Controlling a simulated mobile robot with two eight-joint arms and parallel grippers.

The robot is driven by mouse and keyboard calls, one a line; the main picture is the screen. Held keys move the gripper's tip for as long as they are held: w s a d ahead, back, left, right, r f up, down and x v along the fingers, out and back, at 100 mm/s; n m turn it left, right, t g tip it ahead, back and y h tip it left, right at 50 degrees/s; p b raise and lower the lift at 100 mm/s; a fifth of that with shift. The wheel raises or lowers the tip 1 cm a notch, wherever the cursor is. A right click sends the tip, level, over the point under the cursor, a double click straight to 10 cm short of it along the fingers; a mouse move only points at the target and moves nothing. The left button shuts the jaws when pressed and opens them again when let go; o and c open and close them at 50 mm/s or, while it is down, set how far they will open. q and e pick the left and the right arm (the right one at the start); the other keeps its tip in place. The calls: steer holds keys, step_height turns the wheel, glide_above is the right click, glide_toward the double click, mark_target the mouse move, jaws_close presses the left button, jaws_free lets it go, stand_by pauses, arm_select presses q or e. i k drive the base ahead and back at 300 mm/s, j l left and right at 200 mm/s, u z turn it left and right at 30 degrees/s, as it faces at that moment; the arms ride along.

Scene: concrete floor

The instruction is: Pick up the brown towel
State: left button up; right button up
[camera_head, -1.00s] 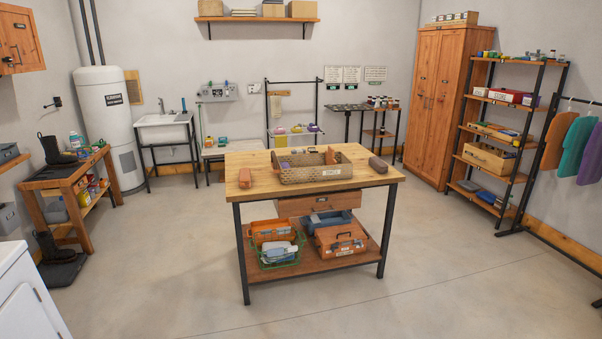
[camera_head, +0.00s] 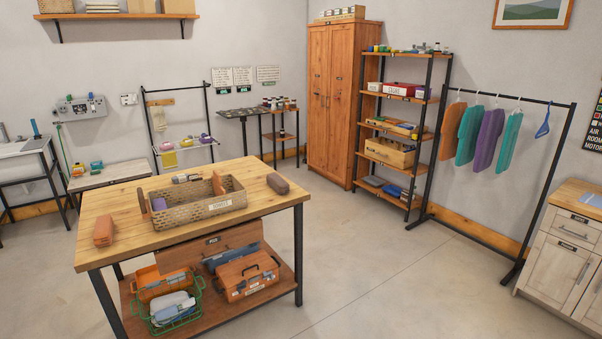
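A dark brown rolled item (camera_head: 277,183), which looks like a folded towel, lies on the wooden worktable (camera_head: 130,210) near its right back corner. It is right of a labelled wicker basket (camera_head: 215,205) and apart from it. A lighter orange-brown folded item (camera_head: 103,231) lies near the table's left edge. Neither of my grippers is in view.
Under the tabletop are a drawer, toolboxes (camera_head: 248,277) and a green wire basket (camera_head: 170,315). A shelf rack (camera_head: 433,130), a clothes rail (camera_head: 500,95) and a pale cabinet (camera_head: 565,250) stand to the right. The concrete floor (camera_head: 400,270) between is clear.

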mark_target(273, 179)
steer(key=i+l+u, duration=0.15)
steer(key=i, duration=0.35)
steer(key=i+l+u, duration=0.1)
steer(key=i, duration=0.4)
steer(key=i+l+u, duration=0.15)
steer(key=i, duration=0.3)
steer(key=i+l+u, duration=0.75)
steer(key=i, duration=0.15)
steer(key=i+l+u, duration=0.4)
steer(key=l, duration=0.15)
